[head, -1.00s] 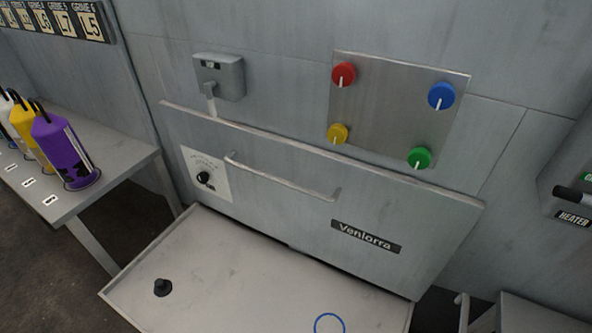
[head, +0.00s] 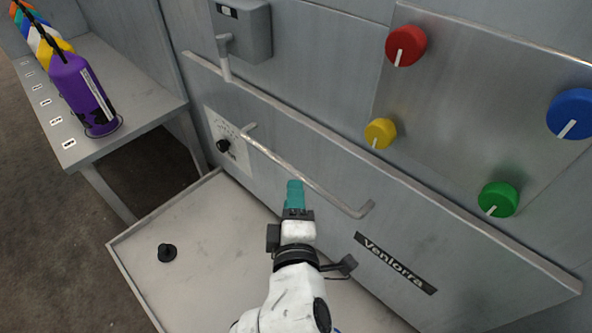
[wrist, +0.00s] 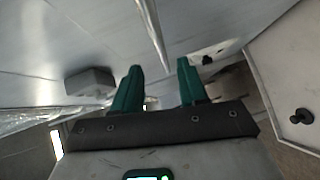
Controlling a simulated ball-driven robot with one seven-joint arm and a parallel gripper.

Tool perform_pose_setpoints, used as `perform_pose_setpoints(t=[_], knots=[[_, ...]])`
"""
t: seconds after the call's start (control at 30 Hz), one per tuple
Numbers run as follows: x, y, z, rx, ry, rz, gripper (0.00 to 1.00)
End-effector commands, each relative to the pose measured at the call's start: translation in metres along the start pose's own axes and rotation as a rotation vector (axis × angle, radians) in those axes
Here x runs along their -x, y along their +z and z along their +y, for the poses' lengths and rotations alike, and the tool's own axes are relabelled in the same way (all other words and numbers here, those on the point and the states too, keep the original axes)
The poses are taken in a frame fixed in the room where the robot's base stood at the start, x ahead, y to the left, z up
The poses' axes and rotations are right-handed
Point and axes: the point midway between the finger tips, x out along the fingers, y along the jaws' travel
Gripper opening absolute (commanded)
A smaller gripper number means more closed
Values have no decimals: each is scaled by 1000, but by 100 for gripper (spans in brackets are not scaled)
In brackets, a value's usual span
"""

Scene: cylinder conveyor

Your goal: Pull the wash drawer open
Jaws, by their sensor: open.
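The wash drawer (head: 300,215) is a grey metal front with a "Venlorra" label and a long bar handle (head: 300,172). Its front looks flush with the machine, above a low tray. My gripper (head: 294,186) has teal fingers and is just in front of the handle, near its middle. In the wrist view my gripper (wrist: 158,75) is open, its two fingers apart, and the bar handle (wrist: 152,35) lies ahead of the gap between them. Nothing shows between the fingers. Whether a finger touches the bar cannot be told.
The light tray (head: 130,262) with a black knob (head: 167,252) lies below the drawer. A plate with red (head: 405,46), yellow, green and blue (head: 574,113) knobs is above right. A spout box (head: 242,30) is above. Coloured bottles stand on the left bench (head: 150,92).

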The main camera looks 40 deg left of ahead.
Motion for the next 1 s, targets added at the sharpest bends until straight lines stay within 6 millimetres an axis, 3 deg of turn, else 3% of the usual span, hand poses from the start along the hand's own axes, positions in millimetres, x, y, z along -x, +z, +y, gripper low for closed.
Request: perform_pose_setpoints(t=[0.2,0.4,0.83,1.0], knots=[[-42,0,0,-3,-1,-2,42],[-67,1,0,-2,-1,-2,42],[-76,1,0,-2,-1,-1,42],[-76,1,0,-3,-1,-2,28]])
